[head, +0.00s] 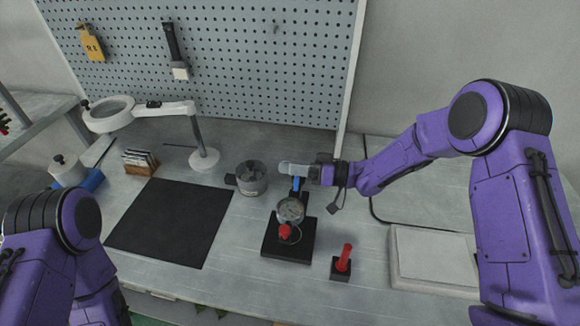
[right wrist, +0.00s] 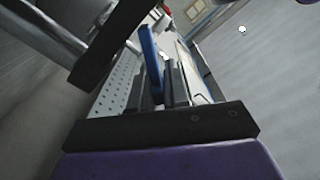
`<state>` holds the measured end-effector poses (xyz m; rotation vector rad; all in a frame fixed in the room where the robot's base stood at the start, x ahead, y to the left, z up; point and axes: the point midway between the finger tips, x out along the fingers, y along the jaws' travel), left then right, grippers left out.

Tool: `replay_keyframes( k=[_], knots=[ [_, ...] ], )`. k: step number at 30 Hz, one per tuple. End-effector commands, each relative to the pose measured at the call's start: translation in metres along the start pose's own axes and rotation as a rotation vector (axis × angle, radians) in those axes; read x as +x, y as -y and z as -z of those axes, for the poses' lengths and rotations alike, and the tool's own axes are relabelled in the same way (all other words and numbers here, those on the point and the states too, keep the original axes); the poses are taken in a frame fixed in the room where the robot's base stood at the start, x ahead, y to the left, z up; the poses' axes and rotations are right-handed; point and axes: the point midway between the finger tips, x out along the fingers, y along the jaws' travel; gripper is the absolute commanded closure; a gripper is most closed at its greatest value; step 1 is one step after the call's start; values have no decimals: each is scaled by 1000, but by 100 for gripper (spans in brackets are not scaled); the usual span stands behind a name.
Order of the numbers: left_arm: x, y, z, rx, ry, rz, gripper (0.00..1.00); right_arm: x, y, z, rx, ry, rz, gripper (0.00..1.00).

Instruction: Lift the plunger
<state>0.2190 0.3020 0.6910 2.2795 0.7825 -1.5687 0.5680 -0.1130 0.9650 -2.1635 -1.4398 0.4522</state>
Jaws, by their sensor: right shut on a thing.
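The wax injector stands on a black base (head: 272,244), with a round gauge-like part (head: 291,210) and a red knob (head: 285,231) in front. A blue upright part (head: 296,186) rises above it and also shows in the right wrist view (right wrist: 151,60). A pale grey cylinder (head: 294,168), seemingly the plunger's top, lies across above the blue part. My right gripper (head: 316,172) reaches in from the right and is shut on the plunger at this top end. Its exact contact is partly hidden by the dark fingers. My left arm shows at lower left; its gripper is out of view.
A metal pot (head: 251,178) stands just left of the injector. A red-handled tool in a black block (head: 342,262) stands at front right. A black mat (head: 170,222), magnifier lamp (head: 205,157) and card holder (head: 140,162) are left. A pale slab (head: 432,257) lies right.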

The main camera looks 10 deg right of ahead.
Motion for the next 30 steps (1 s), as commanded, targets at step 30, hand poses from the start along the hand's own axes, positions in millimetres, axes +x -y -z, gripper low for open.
replay_keyframes(
  k=[30],
  knots=[
    [-2, 0, 1, 0, 0, 0, 57, 0, -6, 0, 105, -1, 0, 79]
  ],
)
